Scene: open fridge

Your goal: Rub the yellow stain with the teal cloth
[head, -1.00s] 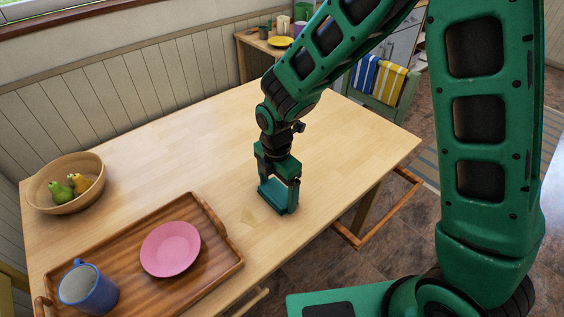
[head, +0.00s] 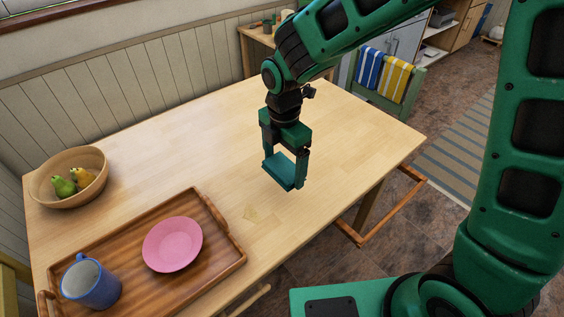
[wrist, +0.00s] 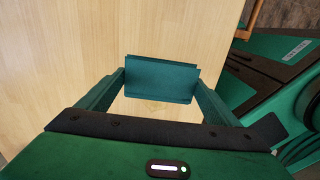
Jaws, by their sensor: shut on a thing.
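The teal cloth (head: 284,170) is a folded block held between the fingers of my gripper (head: 284,168). It also shows in the wrist view (wrist: 160,79), spanning the gap between the two fingers. My gripper is shut on it and appears to hold it above the wooden table. The yellow stain (head: 251,213) is a faint patch on the table, to the left of and nearer than the cloth in the head view. In the wrist view the stain (wrist: 152,106) shows faintly just below the cloth, partly hidden by it.
A wooden tray (head: 214,265) with a pink plate (head: 172,244) and a blue mug (head: 91,286) lies at the table's front left. A bowl (head: 69,195) of pears stands at the left. The table (head: 190,150) behind is clear. A chair with striped towels (head: 383,76) stands beyond.

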